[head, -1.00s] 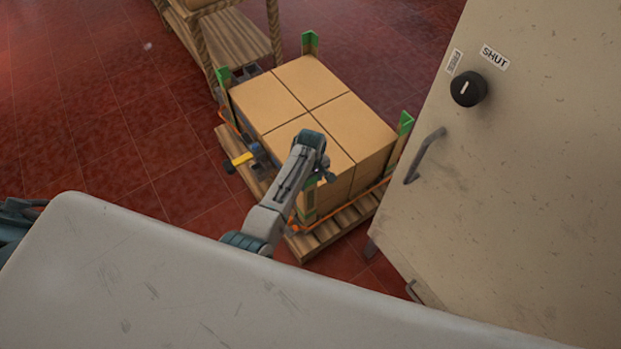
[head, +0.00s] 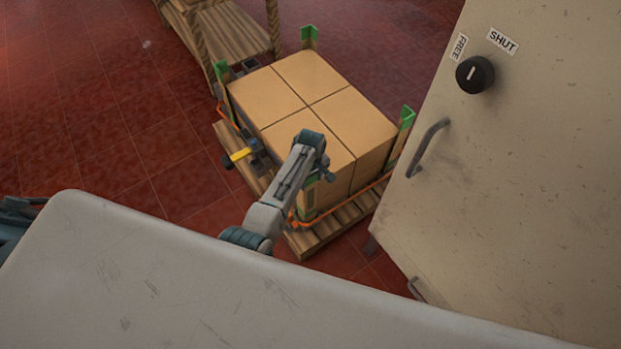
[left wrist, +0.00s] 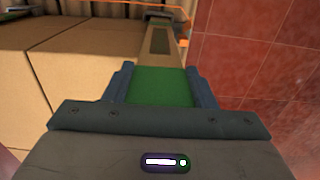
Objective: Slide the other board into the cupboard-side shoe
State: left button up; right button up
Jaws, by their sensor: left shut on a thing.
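My left gripper (head: 318,180) is at the near corner of the box stack, its arm coming up from below. In the left wrist view (left wrist: 160,85) its fingers are closed on both sides of a green-ended board (left wrist: 163,88). The board's tan length runs away beside the boxes. In the head view the near corner board (head: 308,198) is partly hidden by my arm. Other green-topped corner boards stand at the left (head: 221,78), back (head: 309,38) and right (head: 406,117) corners. I cannot pick out the cupboard-side shoe. My right gripper is not in view.
The boxes (head: 317,88) stand on a wooden pallet (head: 322,235) with an orange strap (head: 345,212) and a yellow-handled part (head: 240,155). A pale cupboard (head: 530,190) with a handle and knob is close on the right. Red floor at left is clear.

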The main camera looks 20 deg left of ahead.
pick_arm(q)
jog(key=shift+f+b, duration=0.35)
jog(key=shift+f, duration=0.2)
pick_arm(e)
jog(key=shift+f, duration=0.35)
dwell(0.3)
pick_arm(q)
jog(key=o, duration=1.1)
jog(key=shift+c, duration=0.2)
notch_tip(320, 180, up, 11)
jog(key=shift+f+p, duration=0.1)
jog(key=shift+p, duration=0.45)
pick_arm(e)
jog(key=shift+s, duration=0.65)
